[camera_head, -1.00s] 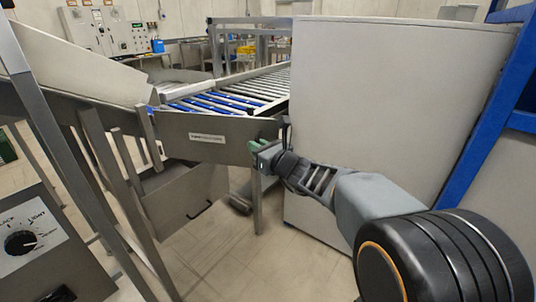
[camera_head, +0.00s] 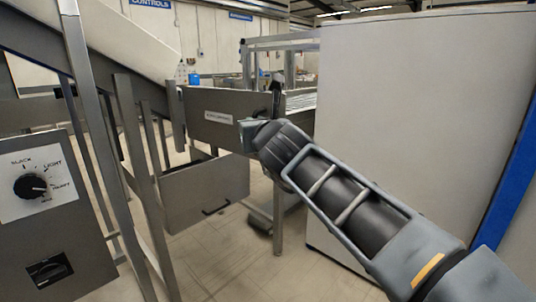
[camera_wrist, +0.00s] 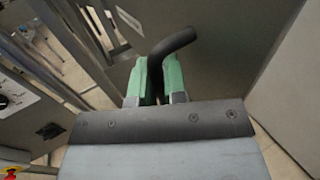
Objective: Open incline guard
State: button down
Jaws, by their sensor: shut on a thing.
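The grey guard panel (camera_head: 215,118) with a small white label stands upright beside the conveyor in the head view. The label is too small to read. My gripper (camera_head: 249,130) is at that end, with my arm reaching in from the lower right. In the wrist view, the green fingers of my gripper (camera_wrist: 158,78) are shut on the bent black handle (camera_wrist: 175,41), in front of the panel (camera_wrist: 205,65).
A tall pale cabinet (camera_head: 415,120) stands close on the right. A control box (camera_head: 45,215) with a dial and metal posts are on the left. A lower grey box (camera_head: 205,190) with a handle hangs below the panel. Some floor (camera_head: 235,255) is clear.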

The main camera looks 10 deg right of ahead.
jog(key=shift+s+a+f+m+h+b, duration=0.2)
jog(key=shift+s+a+m+h+b, duration=0.15)
jog(key=shift+s+a+h+b, duration=0.45)
jog(key=shift+s+a+f+m+h+b, duration=0.15)
jog(key=shift+s+a+m+h+b, duration=0.2)
jog(key=shift+a+b, duration=0.8)
jog(key=shift+d+b, duration=0.2)
jog(key=shift+b, duration=0.1)
jog(key=c, duration=1.2)
grip_release()
jog(key=shift+s+r, duration=0.15)
jog(key=shift+r, duration=0.1)
jog(key=s, duration=0.4)
jog(key=s+d+p, duration=0.1)
jog(key=s, duration=0.8)
jog(key=shift+s+d, duration=0.15)
jog(key=shift+s, duration=0.25)
jog(key=shift+r+p, duration=0.1)
jog(key=shift+p, duration=0.2)
